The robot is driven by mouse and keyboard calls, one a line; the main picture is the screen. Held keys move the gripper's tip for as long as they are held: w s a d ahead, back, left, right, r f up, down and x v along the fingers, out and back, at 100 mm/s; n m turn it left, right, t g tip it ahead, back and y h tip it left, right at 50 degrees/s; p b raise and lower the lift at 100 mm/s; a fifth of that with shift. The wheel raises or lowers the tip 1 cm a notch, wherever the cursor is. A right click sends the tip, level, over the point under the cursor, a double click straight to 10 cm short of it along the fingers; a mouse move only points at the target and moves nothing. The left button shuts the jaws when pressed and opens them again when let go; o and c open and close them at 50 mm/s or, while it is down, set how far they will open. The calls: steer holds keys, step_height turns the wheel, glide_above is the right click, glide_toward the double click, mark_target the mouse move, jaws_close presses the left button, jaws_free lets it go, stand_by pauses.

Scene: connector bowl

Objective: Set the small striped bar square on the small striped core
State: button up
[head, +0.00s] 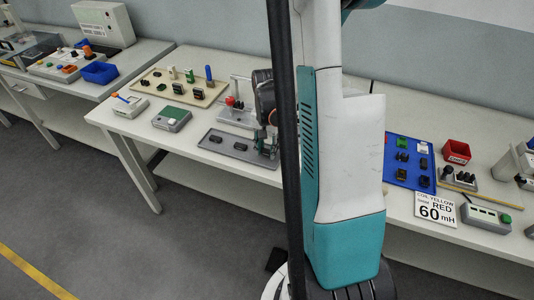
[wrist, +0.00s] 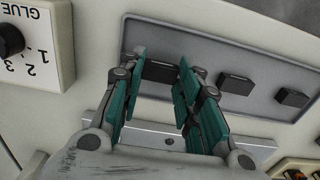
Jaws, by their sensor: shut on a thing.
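My gripper (wrist: 160,75) is shut on a dark bar (wrist: 159,71) in the wrist view. The bar lies crosswise between the teal fingertips, at or just above the grey tray (wrist: 190,108); I cannot tell whether it touches. Stripes cannot be made out on it. In the head view my gripper (head: 266,141) is at the right end of the same tray (head: 212,150), and the bar is too small to tell there. No striped core can be told apart; dark parts (head: 402,157) on the blue mat (head: 397,180) are too small to identify.
Two more dark blocks lie on the tray, one nearer (wrist: 235,84) and one farther (wrist: 292,98) from my gripper. A device with a "GLUE" dial (wrist: 12,40) stands at the left of the wrist view.

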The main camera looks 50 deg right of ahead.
mark_target(267, 151)
steer(key=shift+r+p, duration=1.2)
steer(key=shift+r, duration=0.75)
